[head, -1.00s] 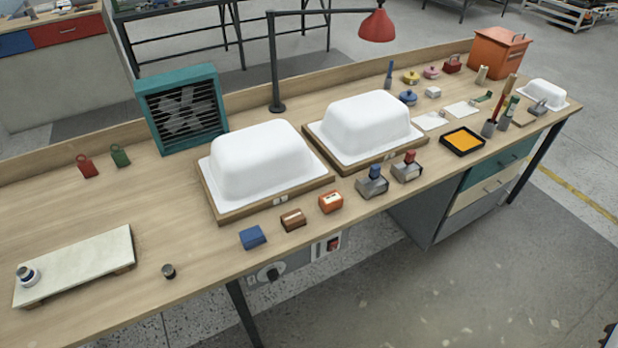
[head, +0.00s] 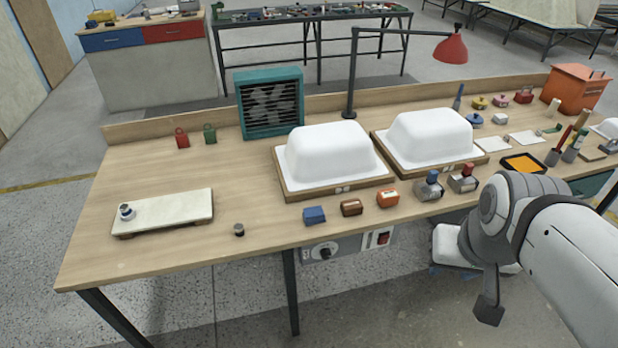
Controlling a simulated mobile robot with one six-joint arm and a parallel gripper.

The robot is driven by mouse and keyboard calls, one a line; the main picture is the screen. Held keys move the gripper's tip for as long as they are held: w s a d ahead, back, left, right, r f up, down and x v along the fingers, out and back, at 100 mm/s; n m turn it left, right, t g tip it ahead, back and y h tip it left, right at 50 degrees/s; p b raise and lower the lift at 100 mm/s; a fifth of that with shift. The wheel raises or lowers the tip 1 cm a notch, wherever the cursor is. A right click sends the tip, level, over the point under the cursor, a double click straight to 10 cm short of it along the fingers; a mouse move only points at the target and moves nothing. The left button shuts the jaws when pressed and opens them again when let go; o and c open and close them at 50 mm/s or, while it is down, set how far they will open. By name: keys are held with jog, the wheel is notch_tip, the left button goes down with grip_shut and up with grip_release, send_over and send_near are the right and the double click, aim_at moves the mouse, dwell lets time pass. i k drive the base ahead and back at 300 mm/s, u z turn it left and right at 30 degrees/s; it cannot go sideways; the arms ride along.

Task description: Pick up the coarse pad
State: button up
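Three small pads or blocks lie in a row near the bench's front edge: a blue one (head: 314,215), a brown one (head: 351,208) and an orange one (head: 388,199) with a pale label. Any label that would tell which is the coarse pad is too small to read. My arm comes in at the lower right. What seems to be my gripper's dark tip (head: 488,309) hangs low in front of the bench, right of and apart from the pads. Its fingers cannot be made out, and nothing is seen held.
Two white tub shells (head: 333,152) (head: 430,138) stand on wooden bases behind the pads. Two metal tools (head: 429,187) (head: 463,180) stand right of the orange block. A small dark knob (head: 239,230) and a pale board (head: 165,211) lie left. The bench's left middle is clear.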

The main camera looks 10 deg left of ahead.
aim_at(353, 207)
jog(key=u, duration=0.8)
jog(key=i, duration=0.95)
